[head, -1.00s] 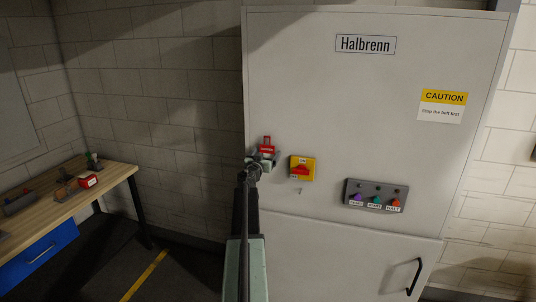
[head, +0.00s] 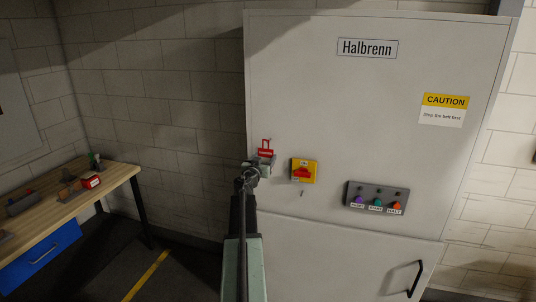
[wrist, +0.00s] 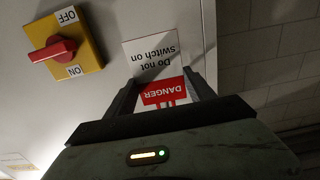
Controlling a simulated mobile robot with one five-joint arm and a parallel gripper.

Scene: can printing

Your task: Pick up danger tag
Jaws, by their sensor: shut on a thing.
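The danger tag (wrist: 152,58) shows upside down in the wrist view, a white card reading "Do not switch on" with a red "DANGER" band. It is between the two fingers of my gripper (wrist: 163,80), which is shut on it. In the head view the red part of the tag (head: 265,152) shows at the end of my arm, near the left edge of the grey cabinet front. My gripper (head: 262,163) is just below that red part. I cannot tell whether the tag still touches the cabinet.
A yellow switch plate with a red knob (head: 303,171) is right of the tag. A button panel (head: 375,198) and a caution sign (head: 443,109) are farther right on the cabinet (head: 330,120). A wooden workbench (head: 70,210) with small items stands left.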

